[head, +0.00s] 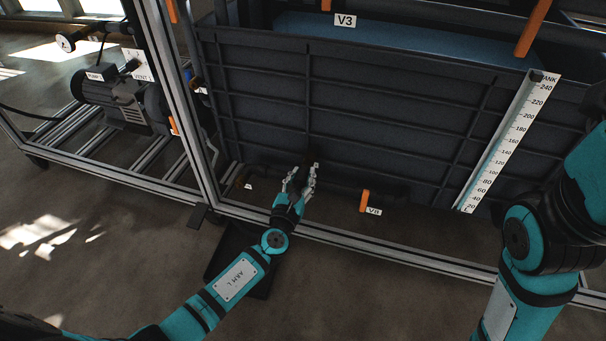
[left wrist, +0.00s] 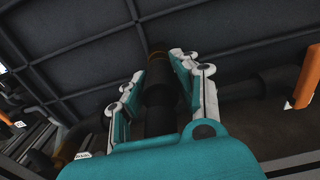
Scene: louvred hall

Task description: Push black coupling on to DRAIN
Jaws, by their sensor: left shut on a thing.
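My left gripper (head: 305,172) is low in front of the dark tank wall, just above the frame's bottom rail. In the left wrist view, my left gripper (left wrist: 160,67) is shut on the black coupling (left wrist: 160,92), with one finger on each side. A brownish ring (left wrist: 157,53) shows at the coupling's far end; I cannot tell whether the coupling touches or surrounds it. In the head view the fingers hide most of the coupling. I cannot read a DRAIN label in either view. My right gripper is out of view; only its arm shows at the right.
An orange handle (head: 364,200) with a V8 tag (head: 373,211) stands right of my left gripper. A metal rail (head: 350,245) runs below it. A small tagged brass fitting (head: 241,181) is to its left. A black tray (head: 262,287) lies on the floor under my left arm.

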